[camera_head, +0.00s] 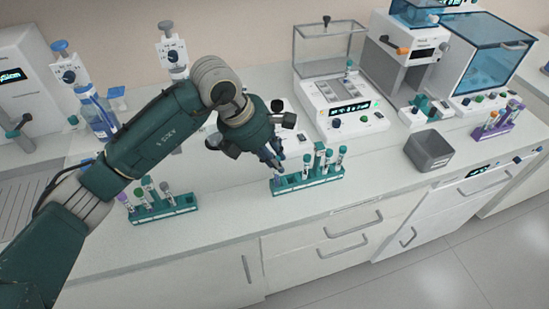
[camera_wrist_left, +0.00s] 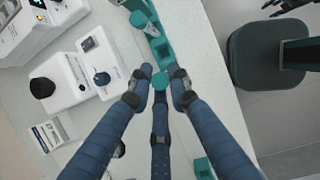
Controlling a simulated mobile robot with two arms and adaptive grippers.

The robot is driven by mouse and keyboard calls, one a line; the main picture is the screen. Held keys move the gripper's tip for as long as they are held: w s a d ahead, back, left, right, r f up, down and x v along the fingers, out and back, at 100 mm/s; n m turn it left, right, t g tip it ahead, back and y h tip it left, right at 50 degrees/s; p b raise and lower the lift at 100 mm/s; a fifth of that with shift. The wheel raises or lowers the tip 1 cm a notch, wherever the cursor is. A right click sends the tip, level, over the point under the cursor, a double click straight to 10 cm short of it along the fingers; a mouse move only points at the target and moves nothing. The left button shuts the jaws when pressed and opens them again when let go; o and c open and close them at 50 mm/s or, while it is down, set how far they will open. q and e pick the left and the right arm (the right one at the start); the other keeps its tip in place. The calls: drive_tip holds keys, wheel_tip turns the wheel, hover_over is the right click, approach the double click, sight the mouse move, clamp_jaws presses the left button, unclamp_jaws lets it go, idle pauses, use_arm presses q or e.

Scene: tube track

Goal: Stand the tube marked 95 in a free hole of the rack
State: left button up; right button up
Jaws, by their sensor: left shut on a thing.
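My left gripper (camera_head: 276,160) is over the left end of the middle green rack (camera_head: 318,182). The rack also shows just beyond the fingers in the wrist view (camera_wrist_left: 157,38). Several capped tubes stand upright toward the rack's right side. My right gripper is not seen in the head view.
Another green rack (camera_head: 170,211) with several tubes stands at the left, below my arm. A grey bin (camera_head: 429,151) and a purple rack (camera_head: 492,128) are to the right. A balance (camera_head: 347,112) and other instruments stand behind. The counter's front edge is close to the racks.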

use_arm(q)
drive_tip(key=shift+f+b, duration=0.3)
drive_tip(key=shift+f, duration=0.1)
drive_tip(key=o, duration=1)
drive_tip(key=shift+c, duration=0.2)
drive_tip(key=v, duration=1.2)
